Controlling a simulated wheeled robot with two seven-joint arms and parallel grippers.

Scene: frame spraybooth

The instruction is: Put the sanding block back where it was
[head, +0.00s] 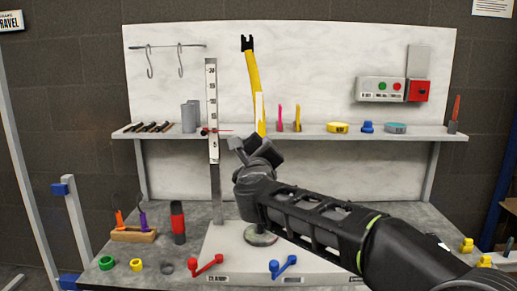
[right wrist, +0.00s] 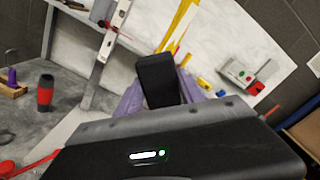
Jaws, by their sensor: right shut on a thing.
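My right gripper (head: 250,150) is raised in front of the shelf, near the middle of the bench. In the right wrist view its two fingers (right wrist: 157,100) are shut on a dark, rounded block, which I take for the sanding block (right wrist: 156,77). The block stands up between the fingers, clear of the shelf. In the head view a dark piece (head: 266,153) shows at the gripper, partly hidden by it. My left gripper is not in view.
A vertical ruler (head: 212,110) and a yellow strip (head: 254,80) stand close to the gripper. Red (head: 205,265) and blue clamp handles (head: 284,267) are in front.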

